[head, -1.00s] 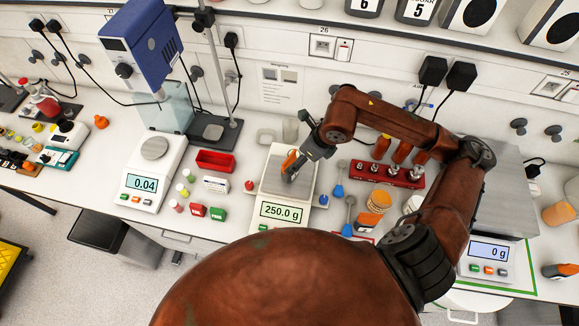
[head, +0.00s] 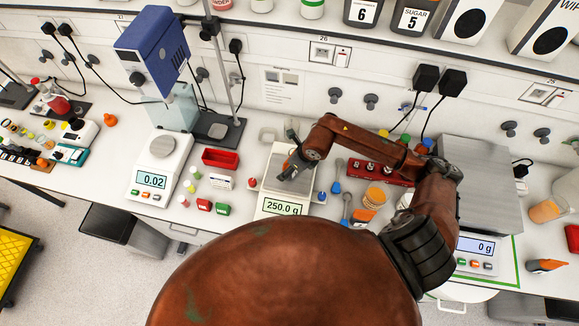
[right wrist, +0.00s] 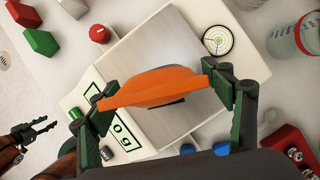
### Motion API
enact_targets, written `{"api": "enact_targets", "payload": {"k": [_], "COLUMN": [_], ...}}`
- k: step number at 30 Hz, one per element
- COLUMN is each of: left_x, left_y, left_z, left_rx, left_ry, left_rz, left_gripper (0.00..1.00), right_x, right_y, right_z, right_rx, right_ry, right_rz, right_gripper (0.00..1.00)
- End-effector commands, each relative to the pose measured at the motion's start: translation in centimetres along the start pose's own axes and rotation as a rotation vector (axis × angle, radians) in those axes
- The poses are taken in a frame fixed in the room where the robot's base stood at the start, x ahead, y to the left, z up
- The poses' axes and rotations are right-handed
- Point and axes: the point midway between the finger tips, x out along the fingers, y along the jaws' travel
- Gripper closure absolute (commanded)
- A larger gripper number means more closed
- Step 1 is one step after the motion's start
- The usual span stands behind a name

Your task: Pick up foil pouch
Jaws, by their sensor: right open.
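An orange pouch (right wrist: 152,87), which I take for the foil pouch, is over the metal pan of the balance (right wrist: 140,125). In the right wrist view it lies across the gap between the spread fingers of my right gripper (right wrist: 162,92). Its ends are close to both fingertips; I cannot tell whether they touch. In the head view my right gripper (head: 290,165) is over the pan of the balance (head: 276,206), which reads 250.0 g, and hides the pouch. Another gripper, seemingly my left (right wrist: 35,134), shows at the right wrist view's lower left; its opening is unclear.
Left of the balance stand a red tray (head: 221,159), small red and green blocks (head: 222,208) and another balance (head: 151,180). To its right are blue-ended spoons (head: 336,187), an orange-topped jar (head: 376,196) and a red rack (head: 367,169). A glass jar (right wrist: 308,38) is near the right finger.

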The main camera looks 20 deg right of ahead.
Motion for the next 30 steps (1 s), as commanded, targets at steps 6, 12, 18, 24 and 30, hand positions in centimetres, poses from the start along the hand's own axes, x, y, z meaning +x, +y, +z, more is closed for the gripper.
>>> {"api": "enact_targets", "payload": {"k": [6,12,18,24,30], "left_x": [0.03,0.03,0.03,0.02,0.02], "left_y": [0.0,0.0,0.0,0.0,0.0], "left_z": [-0.01,0.0,-0.01,-0.01,-0.01], "left_rx": [0.0,0.0,0.0,0.0,0.0], "left_ry": [0.0,0.0,0.0,0.0,0.0], "left_rz": [0.0,0.0,0.0,0.0,0.0], "left_gripper": [0.6,0.6,0.6,0.6,0.6], "right_x": [0.12,0.09,0.07,0.06,0.02], "right_y": [-0.01,-0.02,-0.03,-0.04,-0.04], "right_z": [-0.04,-0.04,-0.03,-0.03,0.04], "right_rx": [0.0,0.0,0.0,0.0,0.0], "right_ry": [0.0,0.0,0.0,0.0,-0.001], "right_rz": [0.0,0.0,0.0,0.0,0.0], "right_gripper": [0.26,0.39,0.53,0.67,0.81]}}
